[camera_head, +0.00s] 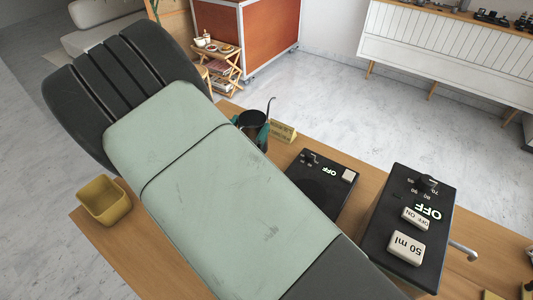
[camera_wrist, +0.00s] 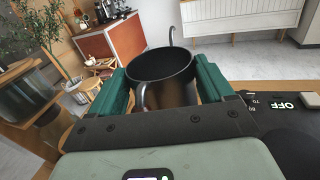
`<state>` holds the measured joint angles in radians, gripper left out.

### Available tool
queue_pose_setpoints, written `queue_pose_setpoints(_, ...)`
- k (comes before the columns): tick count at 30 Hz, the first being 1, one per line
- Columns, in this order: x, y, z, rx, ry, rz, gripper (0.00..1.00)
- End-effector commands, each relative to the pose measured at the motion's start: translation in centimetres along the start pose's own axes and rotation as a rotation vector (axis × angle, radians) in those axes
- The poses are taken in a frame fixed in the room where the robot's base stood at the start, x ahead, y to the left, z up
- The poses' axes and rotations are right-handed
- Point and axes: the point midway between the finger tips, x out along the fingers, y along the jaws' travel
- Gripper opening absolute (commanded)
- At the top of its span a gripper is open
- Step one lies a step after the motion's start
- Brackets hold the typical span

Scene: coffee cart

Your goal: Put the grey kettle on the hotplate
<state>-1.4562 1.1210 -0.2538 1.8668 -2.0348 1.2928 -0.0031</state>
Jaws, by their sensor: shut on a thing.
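The kettle (camera_head: 253,118) is a dark metal pot with a thin curved spout, standing out beyond the end of my arm in the head view. My gripper (camera_wrist: 160,75) has teal fingers on either side of the kettle (camera_wrist: 168,93) and is shut on it. The kettle looks upright; its base is hidden, so I cannot tell whether it touches the table. The hotplate (camera_head: 317,187) is a low black box with a knob, a lit "OFF" and a round dark plate. It lies to the right of the kettle, apart from it, partly hidden by my arm. It also shows at the right of the wrist view (camera_wrist: 290,128).
A taller black machine (camera_head: 410,225) with "OFF" and "50 ml" buttons and a metal tap stands right of the hotplate. A yellow bin (camera_head: 104,201) sits at the wooden table's (camera_head: 105,243) left end.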

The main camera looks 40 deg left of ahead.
Motion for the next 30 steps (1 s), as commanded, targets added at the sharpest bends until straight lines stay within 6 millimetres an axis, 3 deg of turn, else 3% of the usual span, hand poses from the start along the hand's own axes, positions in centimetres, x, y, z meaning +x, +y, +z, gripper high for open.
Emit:
queue_pose_setpoints(5,-0.4,-1.8,1.0,0.001,0.002,-0.039,0.05)
queue_pose_setpoints(12,-3.1,-10.1,2.8,0.004,0.003,-0.229,0.05)
queue_pose_setpoints(18,-5.4,-15.5,4.4,0.001,-0.011,-0.354,0.05)
queue_pose_setpoints(23,-6.2,-17.1,4.1,-0.004,-0.017,-0.391,0.05)
queue_pose_setpoints(30,-6.3,-17.4,0.0,-0.004,-0.018,-0.394,0.05)
